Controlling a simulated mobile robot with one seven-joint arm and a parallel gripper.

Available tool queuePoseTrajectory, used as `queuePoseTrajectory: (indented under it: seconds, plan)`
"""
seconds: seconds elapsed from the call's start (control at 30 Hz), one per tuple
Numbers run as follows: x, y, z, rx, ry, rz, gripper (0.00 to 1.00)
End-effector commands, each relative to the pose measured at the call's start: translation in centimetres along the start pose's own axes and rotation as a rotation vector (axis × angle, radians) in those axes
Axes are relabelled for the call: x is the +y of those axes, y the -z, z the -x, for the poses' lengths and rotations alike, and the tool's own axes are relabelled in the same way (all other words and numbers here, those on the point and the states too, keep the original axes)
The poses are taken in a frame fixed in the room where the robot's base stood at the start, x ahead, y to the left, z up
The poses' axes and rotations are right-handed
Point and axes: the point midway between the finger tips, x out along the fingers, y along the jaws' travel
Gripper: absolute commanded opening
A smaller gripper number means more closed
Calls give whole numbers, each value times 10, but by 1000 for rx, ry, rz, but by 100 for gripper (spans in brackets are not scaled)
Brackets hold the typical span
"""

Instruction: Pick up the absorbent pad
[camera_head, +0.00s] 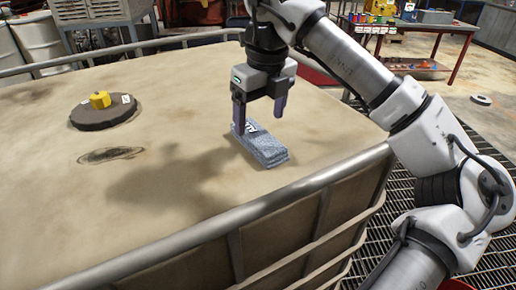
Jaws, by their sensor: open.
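The absorbent pad (264,149) is a grey-blue folded stack with a small printed label at its far end. It lies on the beige tank top (180,215), right of the middle. My gripper (260,120) points down over the far end of the pad, with its fingers apart. The left finger overlaps the pad's far left edge in the picture. The right finger is a little above and behind the pad. I cannot tell whether either finger touches the pad. The gap between the fingers looks empty.
A dark round lid with a yellow cap (101,100) rises from the tank top at the left. A metal rail (230,217) runs along the tank's near edge. A red table (432,38) with small items stands at the back right. The tank top's middle is clear.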

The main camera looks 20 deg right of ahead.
Motion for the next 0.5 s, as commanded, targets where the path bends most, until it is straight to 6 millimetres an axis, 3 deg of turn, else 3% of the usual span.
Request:
queuePoseTrajectory:
  seconds: [0.37,0.5]
  plan:
    - [-2,-2,-48,1,-2,2,78]
    - [-2,-3,-53,0,0,1,78]
